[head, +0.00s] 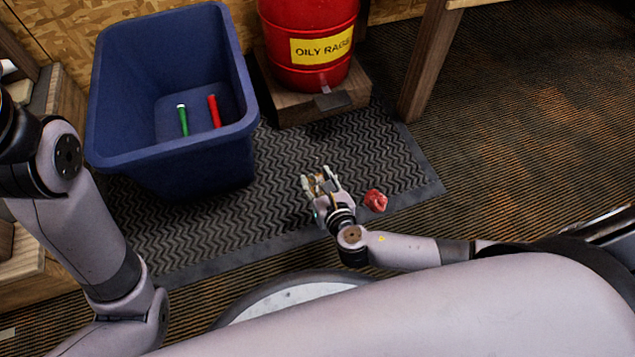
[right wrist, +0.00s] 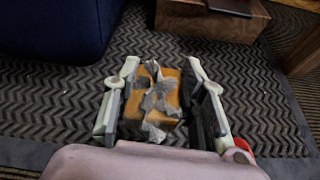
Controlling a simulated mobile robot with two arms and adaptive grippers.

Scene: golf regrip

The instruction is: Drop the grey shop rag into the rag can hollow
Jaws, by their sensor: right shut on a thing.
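The grey shop rag (right wrist: 158,98), crumpled and patched with orange-tan, is between the fingers of my right gripper (right wrist: 160,100) in the right wrist view. My right gripper (head: 320,182) is shut on it, low over the dark mat in the head view, where the rag is small and mostly hidden by the fingers. The red rag can (head: 307,75) with a yellow "OILY RAGS" label stands at the top, beyond the gripper. Its upper part is cut off, so its hollow is not visible. My left arm shows at the left, but its gripper is out of view.
A blue bin (head: 185,150) holding a green grip (head: 183,120) and a red grip (head: 214,111) stands left of the can. The can rests on a wooden block (head: 315,108). A crumpled red rag (head: 375,200) lies right of my gripper. A wooden leg (head: 430,60) stands right of the can.

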